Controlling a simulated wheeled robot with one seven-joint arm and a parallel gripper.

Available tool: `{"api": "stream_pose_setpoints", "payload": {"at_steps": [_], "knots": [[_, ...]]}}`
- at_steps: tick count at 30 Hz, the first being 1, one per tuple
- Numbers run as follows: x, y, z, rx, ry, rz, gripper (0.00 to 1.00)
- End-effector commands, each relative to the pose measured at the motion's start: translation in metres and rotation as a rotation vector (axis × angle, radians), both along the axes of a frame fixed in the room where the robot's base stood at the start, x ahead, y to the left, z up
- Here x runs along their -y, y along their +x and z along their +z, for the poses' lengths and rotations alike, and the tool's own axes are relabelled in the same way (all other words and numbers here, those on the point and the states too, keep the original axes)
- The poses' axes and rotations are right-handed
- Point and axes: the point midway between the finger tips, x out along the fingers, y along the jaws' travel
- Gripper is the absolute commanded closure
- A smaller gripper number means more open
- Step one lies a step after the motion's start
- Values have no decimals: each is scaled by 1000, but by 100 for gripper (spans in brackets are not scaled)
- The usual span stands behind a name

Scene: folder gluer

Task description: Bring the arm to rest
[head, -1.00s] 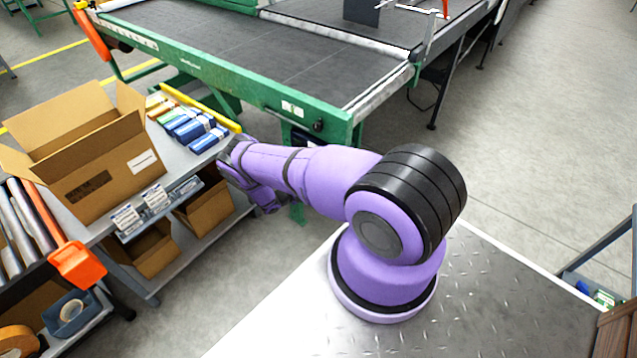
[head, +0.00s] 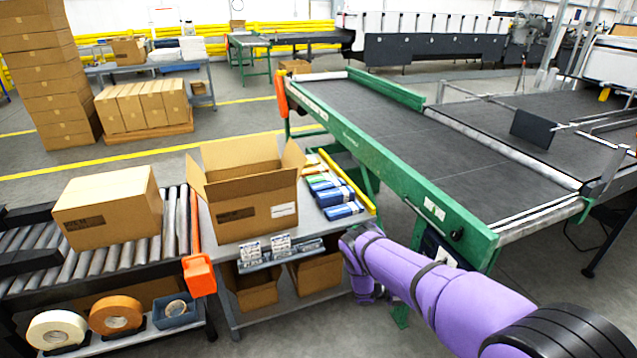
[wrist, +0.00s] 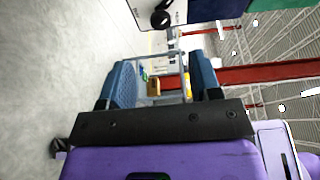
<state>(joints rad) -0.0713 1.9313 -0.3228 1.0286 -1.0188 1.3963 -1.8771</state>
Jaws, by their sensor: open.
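My purple arm (head: 445,295) reaches from the lower right of the head view toward the table's right end, bending down at its far end. My gripper (wrist: 162,78) shows in the wrist view with its two blue fingers well apart and nothing between them. In the head view I cannot make out the fingers. The wrist view is turned sideways and looks out along the floor, away from any close object.
The grey table (head: 228,293) with an open carton (head: 258,205) and blue bundles (head: 343,211) stands close to the arm's end. A roller conveyor (head: 25,293) with a closed box (head: 110,207) is at left.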

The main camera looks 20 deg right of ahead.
Motion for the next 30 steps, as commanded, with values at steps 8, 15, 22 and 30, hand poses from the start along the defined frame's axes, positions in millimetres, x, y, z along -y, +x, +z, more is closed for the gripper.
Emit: {"api": "stream_pose_setpoints", "payload": {"at_steps": [8, 15, 22, 30], "knots": [[-4, 25, 37, 114, 11, -47, 42], [-14, 65, 120, 370, 32, -160, 42], [-28, 91, 203, 613, 52, -278, 42], [-47, 104, 301, 888, 71, -424, 42]]}}
